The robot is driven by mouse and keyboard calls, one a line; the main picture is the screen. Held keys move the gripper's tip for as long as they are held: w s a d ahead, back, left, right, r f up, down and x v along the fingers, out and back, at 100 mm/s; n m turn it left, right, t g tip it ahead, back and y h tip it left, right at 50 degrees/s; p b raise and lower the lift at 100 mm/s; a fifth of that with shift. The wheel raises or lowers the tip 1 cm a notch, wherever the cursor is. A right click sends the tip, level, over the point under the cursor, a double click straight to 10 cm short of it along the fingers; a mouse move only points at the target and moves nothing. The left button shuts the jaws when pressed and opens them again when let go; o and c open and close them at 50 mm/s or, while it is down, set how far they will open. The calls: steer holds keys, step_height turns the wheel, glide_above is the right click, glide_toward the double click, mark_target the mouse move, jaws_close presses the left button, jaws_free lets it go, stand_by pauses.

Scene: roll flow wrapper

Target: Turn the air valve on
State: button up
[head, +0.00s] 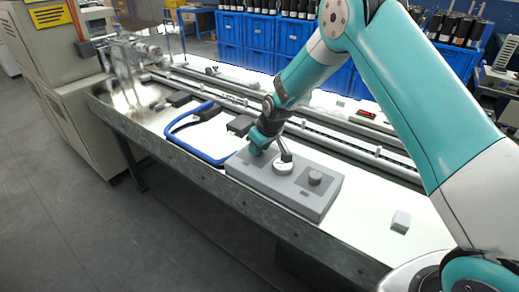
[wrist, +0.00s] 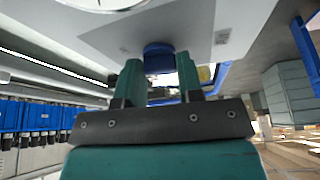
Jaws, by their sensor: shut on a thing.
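A grey control box (head: 250,182) lies on the bench near its front edge. On it are a round white dial with a lever (head: 283,167), and a grey knob (head: 315,178) to the right. My gripper (head: 258,142) reaches down to the box's left end. In the wrist view a short blue knob (wrist: 158,56) stands on the box between the two teal fingers of my gripper (wrist: 160,78), which are shut on it. In the head view my gripper mostly hides this knob. Neither view labels which part is the air valve.
A blue tube handle (head: 172,132) lies left of the box. Long metal rails (head: 330,138) run behind it. A small white block (head: 401,221) sits at the bench's right. Blue crates (head: 245,42) stand behind the bench. The bench right of the box is mostly clear.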

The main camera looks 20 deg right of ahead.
steer(key=shift+a+m+h+b, duration=0.15)
steer(key=shift+m+h+b, duration=0.6)
steer(key=shift+m, duration=1.45)
steer(key=o, duration=0.9)
steer(key=shift+o, duration=0.2)
steer(key=shift+t, duration=0.3)
steer(key=a+b+v, duration=0.1)
steer(key=v, duration=1.6)
steer(key=shift+d+r, duration=0.3)
